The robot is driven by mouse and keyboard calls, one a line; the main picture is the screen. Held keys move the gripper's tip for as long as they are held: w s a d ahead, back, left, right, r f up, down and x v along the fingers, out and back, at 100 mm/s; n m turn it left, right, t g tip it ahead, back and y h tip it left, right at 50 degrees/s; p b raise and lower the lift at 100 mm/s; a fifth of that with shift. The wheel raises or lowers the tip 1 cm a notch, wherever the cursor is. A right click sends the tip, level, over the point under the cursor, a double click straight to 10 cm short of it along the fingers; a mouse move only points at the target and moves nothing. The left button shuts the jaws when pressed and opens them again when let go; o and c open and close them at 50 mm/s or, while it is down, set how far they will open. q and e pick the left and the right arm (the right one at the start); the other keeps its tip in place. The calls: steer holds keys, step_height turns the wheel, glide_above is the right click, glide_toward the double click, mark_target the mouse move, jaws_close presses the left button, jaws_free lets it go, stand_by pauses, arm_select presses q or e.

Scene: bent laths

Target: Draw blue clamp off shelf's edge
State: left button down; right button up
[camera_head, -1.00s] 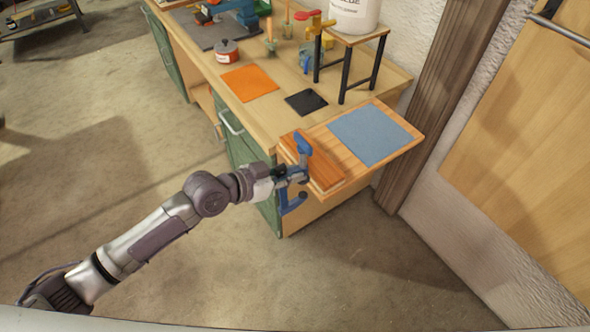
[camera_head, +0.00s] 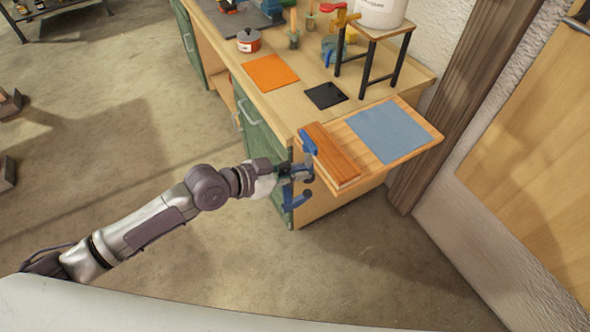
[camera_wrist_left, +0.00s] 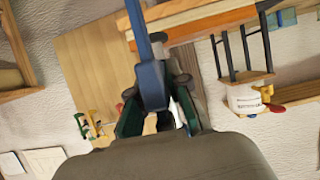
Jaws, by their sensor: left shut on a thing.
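The blue clamp (camera_head: 297,197) is at the left end of the wooden shelf (camera_head: 413,153), beside the reddish-brown laths (camera_head: 332,150). Its upper end shows against the laths' left end and its lower end hangs below the shelf's level. Whether it still touches the laths I cannot tell. My left gripper (camera_head: 284,173) is shut on the clamp's middle, coming from the left. In the left wrist view the clamp (camera_wrist_left: 149,70) stands as a blue bar between the green-lined fingers (camera_wrist_left: 158,117) and hides part of the wood behind. My right gripper is in neither view.
A blue-grey mat (camera_head: 385,132) lies on the shelf. Open floor lies left of the clamp.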

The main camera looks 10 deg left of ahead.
mark_target(279, 176)
arm_select(q)
steer(key=shift+s+a+r+p, duration=0.25)
steer(key=shift+a+r+p, duration=0.2)
steer(key=shift+r, duration=0.15)
steer(key=shift+s+a+r+p, duration=0.25)
steer(key=shift+a+r+p, duration=0.15)
steer(key=shift+r, duration=0.15)
steer(key=shift+s+a+r+p, duration=0.55)
steer(key=shift+s+a+r, duration=0.15)
steer(key=shift+r, duration=0.25)
